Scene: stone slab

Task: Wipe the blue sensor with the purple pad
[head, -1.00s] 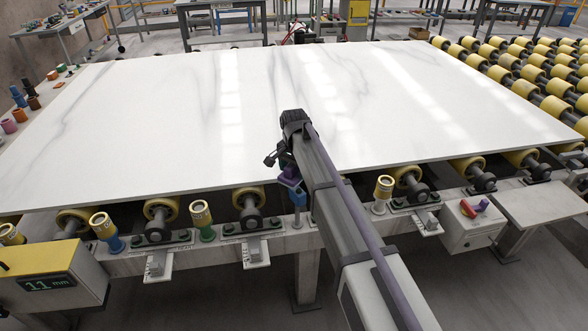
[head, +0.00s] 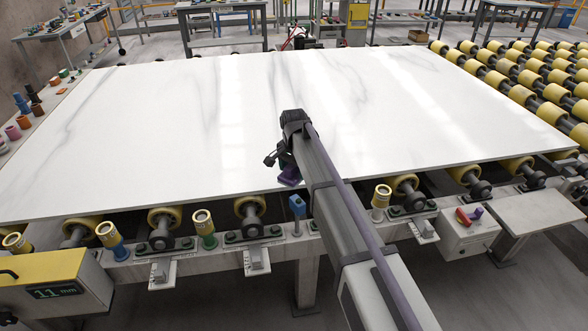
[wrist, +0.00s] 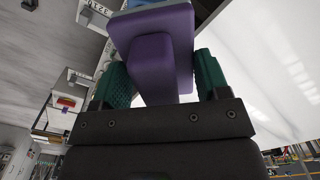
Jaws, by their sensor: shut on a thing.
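My gripper (wrist: 162,78) is shut on the purple pad (wrist: 152,48), with a teal finger on each side of it. In the head view the purple pad (head: 290,177) shows just left of my arm, against the slab's front edge. The blue sensor (head: 297,207) stands upright on the front rail, just below the pad in the picture. A gap shows between the pad and the sensor.
A large white stone slab (head: 200,130) lies on yellow rollers behind the rail. Yellow-topped fittings stand along the rail, a green-based one (head: 204,229) to the left and a grey-based one (head: 381,201) to the right. A grey box (head: 466,236) with a red-and-purple handle is further right.

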